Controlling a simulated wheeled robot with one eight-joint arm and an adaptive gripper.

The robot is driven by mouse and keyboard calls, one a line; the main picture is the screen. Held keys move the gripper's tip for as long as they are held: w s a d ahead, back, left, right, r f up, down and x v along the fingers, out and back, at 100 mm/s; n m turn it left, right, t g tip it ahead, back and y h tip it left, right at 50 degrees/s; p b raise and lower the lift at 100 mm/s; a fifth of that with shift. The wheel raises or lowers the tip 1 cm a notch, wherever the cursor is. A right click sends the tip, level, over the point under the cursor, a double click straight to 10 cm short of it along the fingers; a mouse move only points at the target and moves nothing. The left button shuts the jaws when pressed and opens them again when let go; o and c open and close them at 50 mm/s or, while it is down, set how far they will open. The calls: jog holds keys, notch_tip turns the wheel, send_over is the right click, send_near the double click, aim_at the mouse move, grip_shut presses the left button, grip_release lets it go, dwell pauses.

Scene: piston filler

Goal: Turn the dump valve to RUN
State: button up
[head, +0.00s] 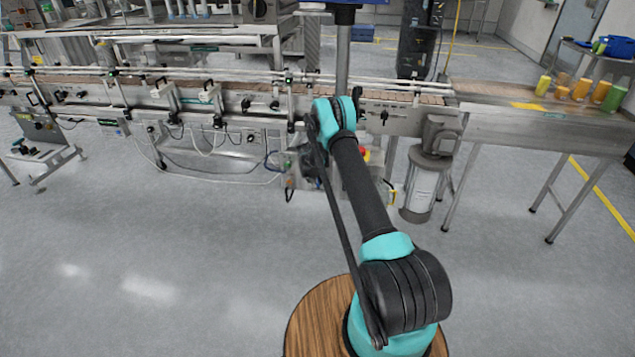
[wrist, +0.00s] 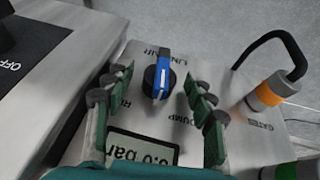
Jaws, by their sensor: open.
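In the wrist view the dump valve (wrist: 158,76) is a round black knob with a raised blue grip on a grey panel. Its grip stands nearly upright in the picture, with a pale mark near the lower end. "DUMP" is printed at its lower right, and a partly hidden "RUN" label is at its lower left. My gripper (wrist: 160,79) is open, with green-padded fingers on the left and right of the knob. Gaps show on both sides, so I see no contact. In the head view my arm mostly hides the gripper and panel.
A connector with an orange band (wrist: 271,91) and black cable stands to the right. A dark switch plate marked OFF (wrist: 32,62) lies left. The conveyor (head: 230,95) runs behind my arm; floor in front is clear.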

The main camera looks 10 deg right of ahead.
jog(key=shift+c, duration=0.6)
jog(key=c, duration=1)
jog(key=shift+s+d+y, duration=0.1)
jog(key=shift+d+y, duration=0.15)
jog(key=shift+y, duration=0.55)
jog(key=shift+c, duration=0.2)
jog(key=shift+m+t+y, duration=0.4)
jog(key=shift+t+y, duration=0.2)
jog(key=shift+y, duration=0.7)
jog(key=o, duration=1.2)
jog(key=shift+c, duration=0.2)
jog(key=v, duration=1.2)
